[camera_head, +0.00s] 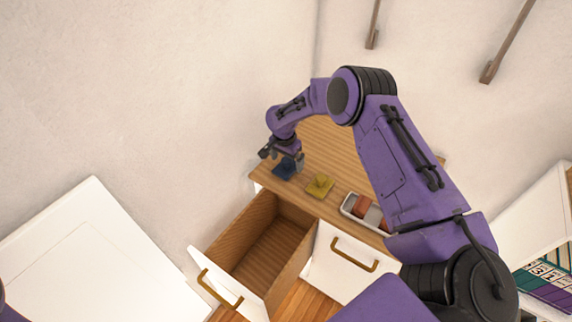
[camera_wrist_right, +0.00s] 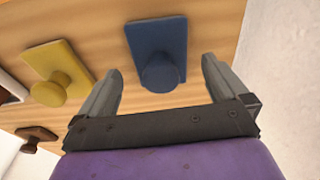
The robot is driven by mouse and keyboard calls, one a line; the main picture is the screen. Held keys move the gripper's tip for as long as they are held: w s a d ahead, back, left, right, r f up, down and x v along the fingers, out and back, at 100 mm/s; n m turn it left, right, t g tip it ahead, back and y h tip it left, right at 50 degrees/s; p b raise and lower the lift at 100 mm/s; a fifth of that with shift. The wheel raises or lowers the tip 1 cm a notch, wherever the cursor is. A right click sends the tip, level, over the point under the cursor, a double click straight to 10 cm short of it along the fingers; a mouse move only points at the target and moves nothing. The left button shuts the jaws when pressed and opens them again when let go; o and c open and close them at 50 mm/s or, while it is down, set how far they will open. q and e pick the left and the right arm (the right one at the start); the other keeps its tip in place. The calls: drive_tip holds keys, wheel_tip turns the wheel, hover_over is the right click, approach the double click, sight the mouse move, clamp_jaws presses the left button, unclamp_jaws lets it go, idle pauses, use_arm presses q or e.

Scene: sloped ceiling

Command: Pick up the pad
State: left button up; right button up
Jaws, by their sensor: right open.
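A blue pad (camera_head: 284,172) with a round knob lies on the wooden cabinet top near its left end. It also shows in the wrist view (camera_wrist_right: 150,35). A yellow pad (camera_head: 320,187) with a similar knob lies to its right, and left of it in the wrist view (camera_wrist_right: 42,58). My right gripper (camera_head: 288,163) is over the blue pad. In the wrist view its fingers (camera_wrist_right: 162,70) are open, one on each side of the blue knob, with gaps visible. The gripper partly hides the blue pad in the head view. My left gripper is out of view.
A light tray (camera_head: 347,211) with reddish-brown items stands right of the yellow pad, partly behind my right arm. The cabinet's left drawer (camera_head: 262,240) is pulled open and looks empty. A wall (camera_wrist_right: 285,70) rises close beside the gripper.

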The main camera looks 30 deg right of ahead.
wheel_tip(320, 180, down, 2)
drive_tip(key=shift+w, duration=0.1)
drive_tip(key=c, duration=1.2)
drive_tip(key=shift+r+b, duration=0.4)
drive_tip(key=shift+r, duration=0.2)
drive_tip(key=r, duration=0.3)
drive_tip(key=shift+s+a+b, duration=0.1)
drive_tip(key=shift+s+b, duration=0.25)
drive_tip(key=s+a+r+b, duration=0.2)
drive_tip(key=s+a+r, duration=0.1)
drive_tip(key=s+r, duration=0.6)
drive_tip(key=s, duration=0.4)
drive_tip(key=shift+a, duration=0.2)
